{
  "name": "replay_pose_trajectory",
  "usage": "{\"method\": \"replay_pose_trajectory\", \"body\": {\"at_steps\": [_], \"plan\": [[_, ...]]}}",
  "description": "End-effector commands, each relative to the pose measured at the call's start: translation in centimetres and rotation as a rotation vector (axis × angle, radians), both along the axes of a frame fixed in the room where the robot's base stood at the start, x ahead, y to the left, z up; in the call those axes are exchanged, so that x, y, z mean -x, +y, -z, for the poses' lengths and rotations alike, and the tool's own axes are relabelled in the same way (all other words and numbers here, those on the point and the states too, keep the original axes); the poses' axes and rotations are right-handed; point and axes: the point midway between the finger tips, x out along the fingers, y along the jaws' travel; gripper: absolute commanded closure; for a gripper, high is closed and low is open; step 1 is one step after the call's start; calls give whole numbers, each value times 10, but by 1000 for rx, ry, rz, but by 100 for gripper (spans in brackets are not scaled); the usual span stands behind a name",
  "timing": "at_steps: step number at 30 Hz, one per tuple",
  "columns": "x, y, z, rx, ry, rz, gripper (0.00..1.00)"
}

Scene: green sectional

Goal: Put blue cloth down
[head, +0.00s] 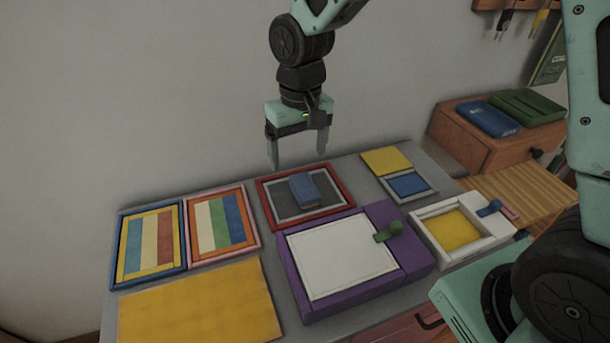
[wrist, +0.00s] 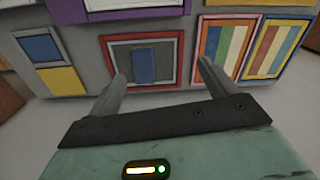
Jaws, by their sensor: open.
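A small folded blue cloth (head: 304,190) lies on the dark grey panel inside a red frame (head: 264,205) on the grey table. The blue cloth also shows in the wrist view (wrist: 144,67), between my fingers in the picture. My gripper (head: 298,165) is open and empty, with its fingers pointing down. It hangs above the far edge of the table, just behind the red frame and apart from the cloth. The wrist view shows both fingertips (wrist: 160,72) spread wide with nothing held between them.
Left of the red frame lie two striped panels (head: 152,244) and a yellow mat (head: 200,305). A purple box (head: 415,255) with a white top stands in front.

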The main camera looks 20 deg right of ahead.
Motion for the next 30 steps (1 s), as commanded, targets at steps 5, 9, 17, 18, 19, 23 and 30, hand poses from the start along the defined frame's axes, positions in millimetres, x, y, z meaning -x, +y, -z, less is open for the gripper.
{"method": "replay_pose_trajectory", "body": {"at_steps": [5, 9, 17, 18, 19, 23, 30], "plan": [[-59, -37, 5, 30, 3, 140, 15], [-74, -49, 13, 41, 3, 180, 15], [-75, -50, 55, 43, 8, 183, 15], [-75, -50, 63, 43, 7, 184, 15], [-74, -50, 69, 43, 7, 184, 15], [-74, -50, 96, 43, 7, 183, 15], [-75, -49, 130, 41, 2, 183, 15]]}}
